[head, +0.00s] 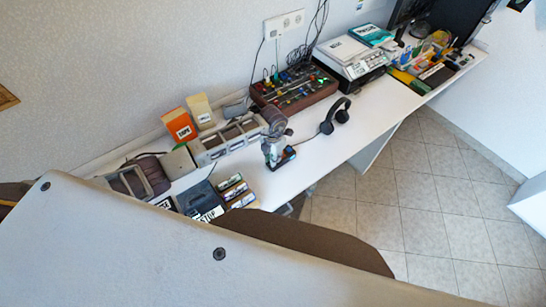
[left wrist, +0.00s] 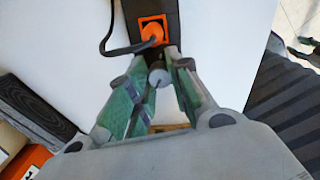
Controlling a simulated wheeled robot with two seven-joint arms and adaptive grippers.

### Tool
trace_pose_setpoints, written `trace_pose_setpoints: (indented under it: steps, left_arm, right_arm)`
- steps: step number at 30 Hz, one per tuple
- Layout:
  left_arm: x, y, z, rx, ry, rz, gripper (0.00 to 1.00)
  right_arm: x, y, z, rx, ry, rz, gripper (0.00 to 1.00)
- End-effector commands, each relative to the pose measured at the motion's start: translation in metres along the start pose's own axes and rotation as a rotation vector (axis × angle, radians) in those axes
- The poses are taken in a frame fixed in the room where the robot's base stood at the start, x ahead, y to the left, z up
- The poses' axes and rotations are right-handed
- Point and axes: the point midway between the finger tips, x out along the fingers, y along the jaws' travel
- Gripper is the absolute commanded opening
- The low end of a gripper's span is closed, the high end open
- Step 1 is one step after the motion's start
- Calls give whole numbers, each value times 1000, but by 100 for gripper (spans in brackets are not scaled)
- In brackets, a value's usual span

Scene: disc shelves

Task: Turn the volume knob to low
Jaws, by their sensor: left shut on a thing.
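The volume knob (left wrist: 158,77) is a small grey round knob on a narrow dark box (left wrist: 157,8) in the left wrist view. An orange socket with a black cable sits on the same box, just beyond the knob. My left gripper (left wrist: 160,64) has its green-padded fingers closed in on both sides of the knob. In the head view my left gripper (head: 271,152) points down at the small dark box (head: 288,155) near the desk's front edge and hides the knob. The knob's pointer and any markings are too small to read. My right gripper does not show.
Black headphones (head: 335,116) lie right of the box on the white desk (head: 385,108). Several small cases and a dark STOP box (head: 200,197) are nearer. My own body covers the bottom.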

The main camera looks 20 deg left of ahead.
Motion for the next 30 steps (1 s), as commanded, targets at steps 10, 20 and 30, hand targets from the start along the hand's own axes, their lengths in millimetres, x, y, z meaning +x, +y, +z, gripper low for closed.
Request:
trace_pose_setpoints:
  steps: [10, 20, 30]
  left_arm:
    - [0, 1, 0, -94, -1, 1, 0]
    - [0, 0, 0, -255, -1, 0, 0]
    - [0, 0, 0, -402, -1, 0, 0]
  right_arm:
    - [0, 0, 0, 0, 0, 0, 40]
    - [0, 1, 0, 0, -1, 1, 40]
    - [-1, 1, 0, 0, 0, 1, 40]
